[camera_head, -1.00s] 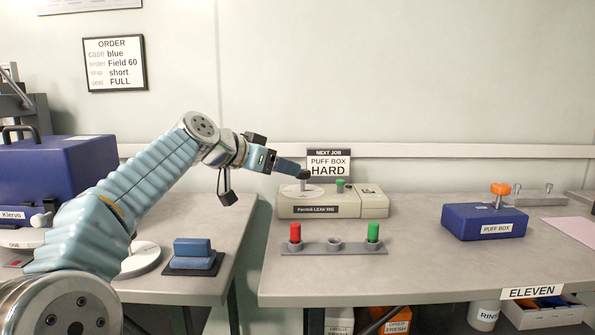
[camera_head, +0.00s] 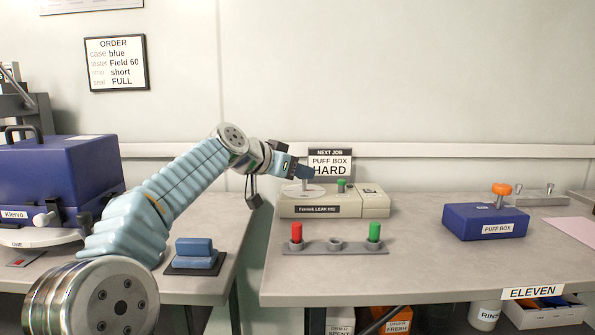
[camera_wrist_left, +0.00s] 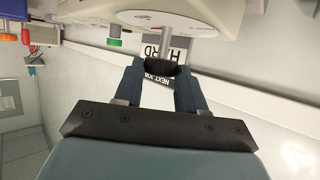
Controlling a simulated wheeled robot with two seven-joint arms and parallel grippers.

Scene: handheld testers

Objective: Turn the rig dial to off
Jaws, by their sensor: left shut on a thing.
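The cream leak rig (camera_head: 335,211) stands near the back of the right-hand table. Its dial has a pale disc (camera_head: 318,190) on top and a thin upright post (camera_head: 304,185). The dark knob (camera_wrist_left: 162,68) on the post shows in the left wrist view, between my fingertips. My left gripper (camera_head: 306,173) is shut on this knob, coming in from the left above the rig. In the head view the fingers mostly hide the knob. I cannot read the dial's setting. My right gripper is not in view.
A green button (camera_head: 341,186) sits on the rig close to the dial. A "NEXT JOB" sign (camera_head: 330,162) stands just behind. A grey strip (camera_head: 334,248) with red and green plugs lies in front. A blue puff box (camera_head: 484,222) stands to the right. The tabletop between is clear.

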